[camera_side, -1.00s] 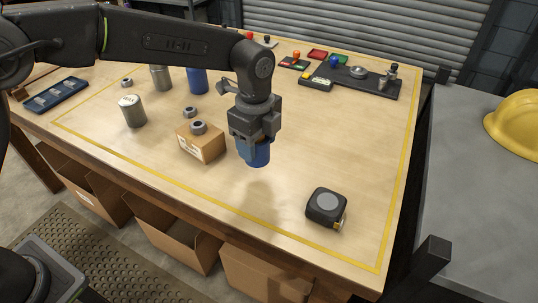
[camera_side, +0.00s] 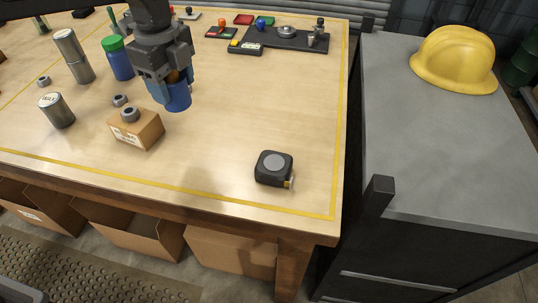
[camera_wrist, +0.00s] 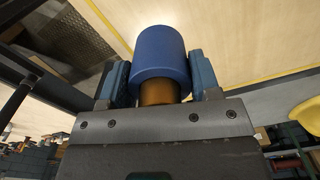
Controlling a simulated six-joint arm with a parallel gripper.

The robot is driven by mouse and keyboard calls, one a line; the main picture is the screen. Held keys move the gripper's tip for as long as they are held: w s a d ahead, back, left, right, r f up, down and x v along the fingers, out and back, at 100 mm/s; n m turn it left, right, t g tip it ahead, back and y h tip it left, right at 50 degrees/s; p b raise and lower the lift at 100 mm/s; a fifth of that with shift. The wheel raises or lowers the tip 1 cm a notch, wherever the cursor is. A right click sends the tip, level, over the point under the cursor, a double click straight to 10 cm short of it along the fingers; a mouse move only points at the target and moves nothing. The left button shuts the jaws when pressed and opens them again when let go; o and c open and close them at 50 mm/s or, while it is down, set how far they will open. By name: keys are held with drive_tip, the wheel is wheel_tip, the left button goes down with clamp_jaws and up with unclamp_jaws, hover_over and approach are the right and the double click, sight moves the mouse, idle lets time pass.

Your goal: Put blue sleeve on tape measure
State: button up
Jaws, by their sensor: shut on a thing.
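My gripper (camera_side: 168,84) is shut on the blue sleeve (camera_side: 179,98), which hangs below the jaws over the table. In the wrist view, the sleeve (camera_wrist: 160,52) is a blue cylinder between the two blue-grey fingers, with a copper-brown part at its near end. The tape measure (camera_side: 274,168) is a dark, rounded square case with a grey disc on top, lying near the table's front right. My gripper is apart from it, up and to the left in the side view. The tape measure does not show in the wrist view.
A cardboard box (camera_side: 145,132) with a metal nut on it stands left of my gripper. A dark tray (camera_side: 283,40) lies at the back. The table around the tape measure is clear.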

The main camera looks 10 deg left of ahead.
drive_tip(key=d+r+m, duration=0.1)
drive_tip(key=d+r, duration=0.1)
drive_tip(key=d, duration=0.4)
hover_over(261, 161)
wheel_tip(261, 161, down, 7)
drive_tip(key=shift+a+r, duration=0.1)
drive_tip(key=shift+f, duration=2.1)
drive_tip(key=shift+f, duration=0.1)
drive_tip(key=o, duration=1.5)
drive_tip(key=shift+f, duration=0.15)
